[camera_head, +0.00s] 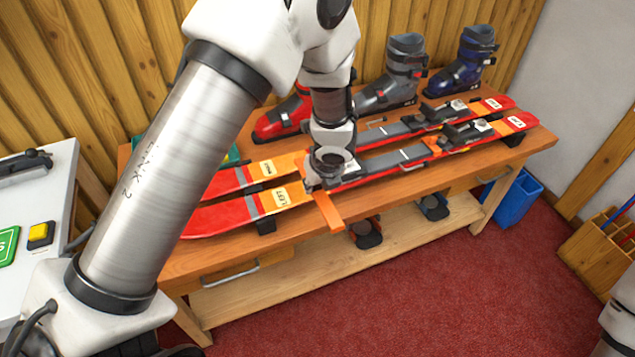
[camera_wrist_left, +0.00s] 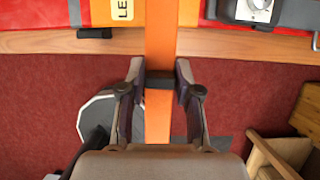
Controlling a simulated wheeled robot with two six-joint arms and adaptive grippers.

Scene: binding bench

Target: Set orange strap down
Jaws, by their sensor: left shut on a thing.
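The orange strap (camera_head: 329,213) is a flat band. In the head view its near end juts out past the bench's front edge, and its other end is hidden behind my left gripper (camera_head: 318,183). In the left wrist view the strap (camera_wrist_left: 160,35) runs straight between the fingers of my left gripper (camera_wrist_left: 160,78), which is shut on it. There it crosses over the front ski and the bench edge; I cannot tell whether it touches the ski. My right gripper is out of view.
Two red and orange skis (camera_head: 226,212) lie along the wooden bench (camera_head: 300,232). Ski boots (camera_head: 405,65) stand behind them. A lower shelf (camera_head: 300,277) holds more items. A blue bin (camera_head: 516,200) stands right of the bench, and a white machine (camera_head: 35,215) is at left.

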